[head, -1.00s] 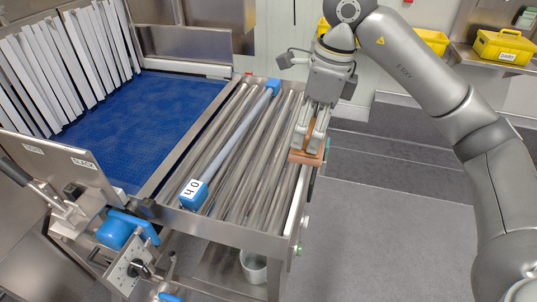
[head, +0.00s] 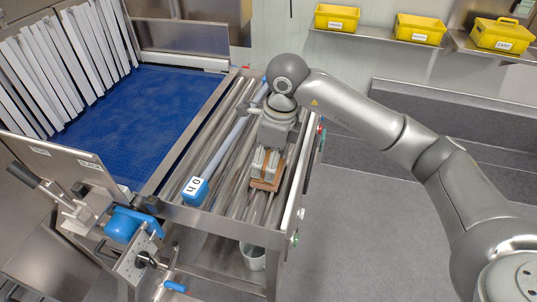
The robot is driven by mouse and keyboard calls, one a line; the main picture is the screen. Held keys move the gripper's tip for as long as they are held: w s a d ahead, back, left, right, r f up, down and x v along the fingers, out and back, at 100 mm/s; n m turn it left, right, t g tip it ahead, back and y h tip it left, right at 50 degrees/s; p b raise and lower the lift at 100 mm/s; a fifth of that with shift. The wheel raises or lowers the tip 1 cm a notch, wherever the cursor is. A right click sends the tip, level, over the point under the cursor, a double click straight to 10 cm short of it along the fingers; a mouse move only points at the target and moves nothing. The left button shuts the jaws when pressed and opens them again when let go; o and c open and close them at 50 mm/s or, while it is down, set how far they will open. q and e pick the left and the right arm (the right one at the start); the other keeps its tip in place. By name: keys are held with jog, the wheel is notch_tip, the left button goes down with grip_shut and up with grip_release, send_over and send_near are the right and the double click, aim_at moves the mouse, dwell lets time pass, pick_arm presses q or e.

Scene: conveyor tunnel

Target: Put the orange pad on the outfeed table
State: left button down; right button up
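The orange pad (head: 267,185) is a small orange-brown block in the head view, over the right part of the outfeed table's rollers (head: 221,168). My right gripper (head: 266,168) points down from above and is shut on the pad, its fingers around the upright middle part. The gripper hides part of the pad. I cannot tell whether the pad touches the rollers or hangs just above them. My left gripper is not in view.
A grey bar with blue ends (head: 195,191) lies along the rollers, left of the pad. A blue belt (head: 140,125) with white strip curtains is at left. A lever mechanism with blue parts (head: 122,226) stands at front left. Yellow bins (head: 419,29) sit on wall shelves.

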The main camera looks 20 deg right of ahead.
jog(key=shift+f, duration=0.2)
jog(key=o, duration=1.1)
jog(key=shift+r, duration=0.1)
jog(key=shift+r, duration=0.1)
jog(key=shift+r, duration=0.15)
jog(key=shift+s+d+r+b, duration=0.15)
jog(key=shift+d+r+b, duration=0.2)
jog(key=shift+r, duration=1.6)
jog(key=shift+s+d+r+b, duration=0.2)
jog(key=shift+r+b, duration=0.25)
jog(key=shift+r, duration=1.45)
jog(key=shift+s+d+r+b, duration=0.2)
jog(key=shift+r+b, duration=0.2)
jog(key=shift+r, duration=1.55)
jog(key=shift+w, duration=0.1)
